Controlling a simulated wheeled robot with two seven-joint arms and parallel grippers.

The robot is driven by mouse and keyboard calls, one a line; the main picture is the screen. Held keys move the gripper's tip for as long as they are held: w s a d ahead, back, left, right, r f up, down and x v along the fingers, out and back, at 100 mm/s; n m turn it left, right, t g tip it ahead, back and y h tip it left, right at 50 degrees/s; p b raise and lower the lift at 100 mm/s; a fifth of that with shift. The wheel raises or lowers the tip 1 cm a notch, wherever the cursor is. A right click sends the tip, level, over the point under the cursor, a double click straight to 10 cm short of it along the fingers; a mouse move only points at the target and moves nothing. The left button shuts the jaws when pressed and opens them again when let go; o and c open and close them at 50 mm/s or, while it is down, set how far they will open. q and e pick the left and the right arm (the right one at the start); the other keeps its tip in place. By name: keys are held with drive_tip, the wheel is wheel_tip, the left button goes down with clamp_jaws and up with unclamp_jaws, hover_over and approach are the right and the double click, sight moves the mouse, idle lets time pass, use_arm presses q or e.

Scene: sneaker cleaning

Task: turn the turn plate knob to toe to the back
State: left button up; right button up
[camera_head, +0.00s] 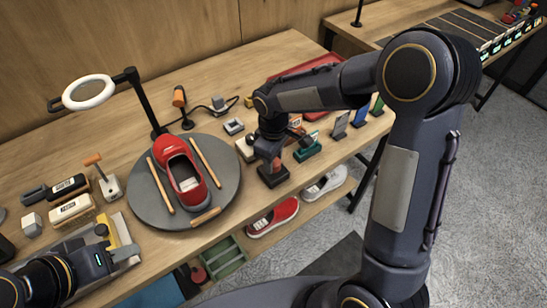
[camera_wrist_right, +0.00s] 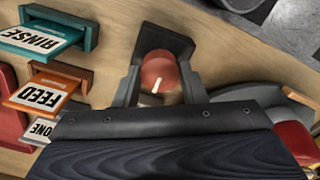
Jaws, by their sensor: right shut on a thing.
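A red sneaker (camera_head: 190,190) sits on the round grey turn plate (camera_head: 228,185), between wooden strips. The red turn plate knob (camera_wrist_right: 158,68), with a white pointer mark, stands on a dark base (camera_head: 273,178) right of the plate. My right gripper (camera_wrist_right: 158,85) is shut on the knob from above; its fingers lie on either side of it. The pointer mark faces the bottom of the wrist view. My left gripper (camera_head: 112,258) is at the front left; its jaw opening is unclear.
A ring lamp (camera_head: 88,92) on a black post stands behind the plate. Brushes and blocks crowd the left of the table. Shoes (camera_head: 272,217) lie on a shelf below the front edge.

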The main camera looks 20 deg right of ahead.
idle(0.3)
drive_tip(key=o, duration=1)
wheel_tip(320, 180, up, 8)
drive_tip(key=shift+f, duration=0.1)
idle(0.4)
